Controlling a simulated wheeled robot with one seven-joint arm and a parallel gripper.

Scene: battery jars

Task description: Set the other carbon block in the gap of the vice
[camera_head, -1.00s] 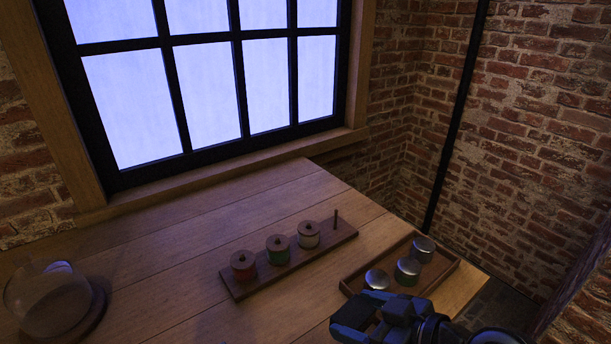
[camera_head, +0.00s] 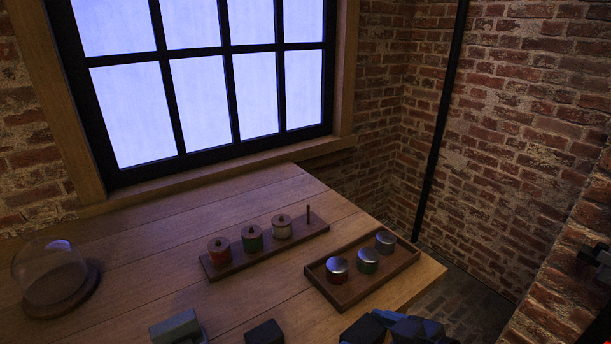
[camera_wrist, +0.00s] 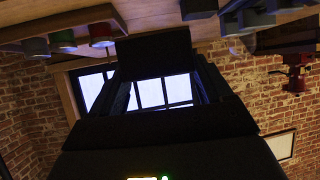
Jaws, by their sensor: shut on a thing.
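My gripper (camera_wrist: 158,85) is shut on a dark carbon block (camera_wrist: 158,54), held between its fingers in the wrist view. In the head view my gripper (camera_head: 395,328) is at the bottom edge, in front of the tray and apart from it. Another dark block (camera_head: 265,332) stands at the bottom, left of my gripper; its lower part is cut off. Further left is a grey-green block-like part (camera_head: 175,327), probably the vice, mostly cut off by the frame. I cannot see its gap.
A wooden tray (camera_head: 345,303) with three metal-topped jars lies beyond my gripper. A rack (camera_head: 222,272) with three spools and a bare peg stands behind. A glass dome (camera_head: 50,272) is at far left. The table between dome and rack is clear.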

